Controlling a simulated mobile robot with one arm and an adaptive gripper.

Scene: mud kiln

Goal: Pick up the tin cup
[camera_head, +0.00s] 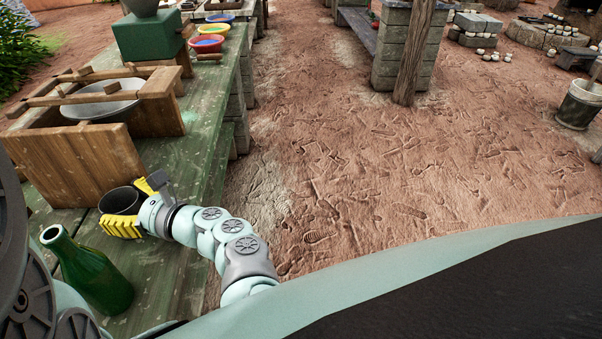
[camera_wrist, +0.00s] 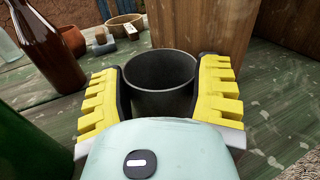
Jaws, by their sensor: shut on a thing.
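The tin cup (camera_wrist: 160,72) is a dark grey, open-topped round cup. In the wrist view it stands between the two yellow-padded fingers of my gripper (camera_wrist: 161,95), which press against its left and right sides. In the head view the cup (camera_head: 119,200) is on the green plank table (camera_head: 205,165), by the front of a wooden box, with my gripper (camera_head: 133,207) around it. Its mouth faces up. Its lower part is hidden by my gripper, so I cannot tell whether its base touches the table.
A green bottle (camera_head: 92,270) stands close to my gripper on the table. A wooden box frame (camera_head: 75,165) holding a metal basin (camera_head: 100,103) is right behind the cup. A brown bottle (camera_wrist: 48,45) and small bowls stand left in the wrist view.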

